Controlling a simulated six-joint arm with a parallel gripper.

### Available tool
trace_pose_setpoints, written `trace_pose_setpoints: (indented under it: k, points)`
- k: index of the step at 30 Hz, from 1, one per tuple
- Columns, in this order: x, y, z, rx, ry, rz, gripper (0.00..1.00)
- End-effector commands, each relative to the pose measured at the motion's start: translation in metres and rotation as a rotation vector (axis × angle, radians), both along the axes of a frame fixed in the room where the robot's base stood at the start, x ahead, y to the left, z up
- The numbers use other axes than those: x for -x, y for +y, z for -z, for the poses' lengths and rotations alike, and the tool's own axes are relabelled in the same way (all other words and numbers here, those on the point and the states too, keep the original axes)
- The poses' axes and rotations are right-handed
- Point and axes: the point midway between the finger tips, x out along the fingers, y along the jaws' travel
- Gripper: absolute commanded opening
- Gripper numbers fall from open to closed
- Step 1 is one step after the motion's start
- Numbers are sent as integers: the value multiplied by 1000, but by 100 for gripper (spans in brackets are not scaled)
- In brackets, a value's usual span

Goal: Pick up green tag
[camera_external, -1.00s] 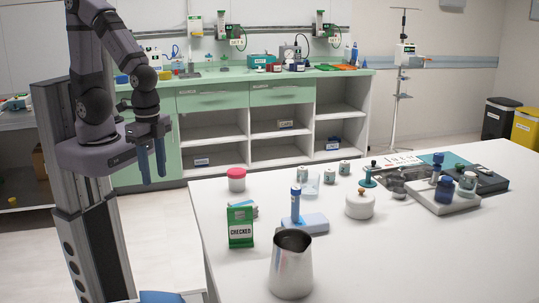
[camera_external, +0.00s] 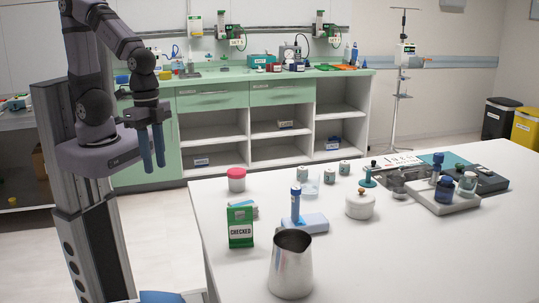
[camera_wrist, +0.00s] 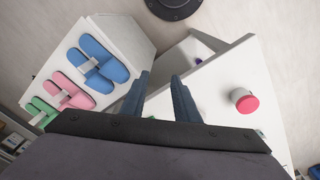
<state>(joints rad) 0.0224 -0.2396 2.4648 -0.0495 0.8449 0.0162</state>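The green tag (camera_external: 240,226), marked CHECKED, stands upright near the left front edge of the white table (camera_external: 430,262). In the wrist view I cannot make the tag out clearly; the gripper body covers that area. My gripper (camera_external: 154,166) hangs fingers down, left of the table and above the tag's level, well apart from it. Its two blue fingers (camera_wrist: 160,82) also show in the wrist view, with a clear gap and nothing between them. My gripper is open and empty.
A metal jug (camera_external: 291,268) stands in front right of the tag. A red-lidded jar (camera_external: 236,180) is behind it, and a blue tube on a stand (camera_external: 305,222) is to its right. In the wrist view, pairs of slippers (camera_wrist: 97,64) lie on a white surface at left.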

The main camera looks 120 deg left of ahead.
Motion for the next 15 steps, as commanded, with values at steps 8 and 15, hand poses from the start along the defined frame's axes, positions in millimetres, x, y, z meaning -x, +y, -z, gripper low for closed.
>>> trace_pose_setpoints:
  k: [8,15]
  points:
    - [-66,-40,17,92,-208,4,28]
    - [-155,-81,24,169,-514,-56,28]
